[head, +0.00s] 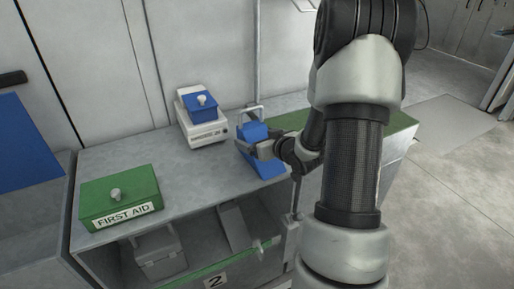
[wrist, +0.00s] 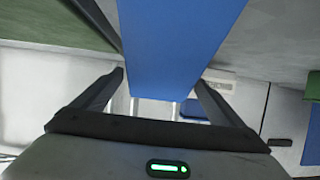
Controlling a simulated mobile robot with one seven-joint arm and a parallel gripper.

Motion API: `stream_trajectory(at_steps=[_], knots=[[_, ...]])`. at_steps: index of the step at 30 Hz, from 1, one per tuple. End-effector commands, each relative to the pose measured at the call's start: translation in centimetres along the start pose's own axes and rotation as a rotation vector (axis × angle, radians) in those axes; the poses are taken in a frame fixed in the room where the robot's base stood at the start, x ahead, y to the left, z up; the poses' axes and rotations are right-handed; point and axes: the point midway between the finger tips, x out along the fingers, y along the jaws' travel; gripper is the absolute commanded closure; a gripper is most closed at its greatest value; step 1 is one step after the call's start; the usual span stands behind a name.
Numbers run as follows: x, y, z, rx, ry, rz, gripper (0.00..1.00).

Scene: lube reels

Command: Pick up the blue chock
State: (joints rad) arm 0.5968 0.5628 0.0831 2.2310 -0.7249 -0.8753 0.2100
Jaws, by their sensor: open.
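The blue chock (head: 266,168) stands on the grey bench top near its front edge, right of the centre of the head view. My gripper (head: 258,146) reaches it from the right, with its fingers around the chock's upper part. In the wrist view the blue chock (wrist: 180,45) fills the space between the two fingers of my open gripper (wrist: 160,82). A gap shows beside the right finger; I cannot tell whether the left finger touches. My arm hides part of the bench right of the chock.
A green first aid box (head: 120,198) sits at the bench's left end. A white device with a blue top (head: 202,118) stands behind and left of the chock. A metal handle-like frame (head: 250,113) rises just behind the chock. Grey bins (head: 160,254) sit on the lower shelf.

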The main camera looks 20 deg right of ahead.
Motion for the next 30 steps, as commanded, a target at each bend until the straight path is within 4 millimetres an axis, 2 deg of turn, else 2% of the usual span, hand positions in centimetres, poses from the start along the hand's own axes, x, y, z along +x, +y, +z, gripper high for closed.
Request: stream_trajectory(at_steps=[3, 9, 11, 22, 30], knots=[[0.77, -0.06, 0.02, 0.0, -0.001, -0.001, 0.08], [0.78, -0.03, -0.04, 0.001, 0.0, 0.0, 0.08], [0.77, -0.02, -0.03, 0.001, 0.0, 0.0, 0.16], [0.74, -0.01, -0.02, 0.001, -0.001, 0.0, 0.79], [0.64, 0.03, -0.58, -0.001, 0.006, 0.0, 0.8]])
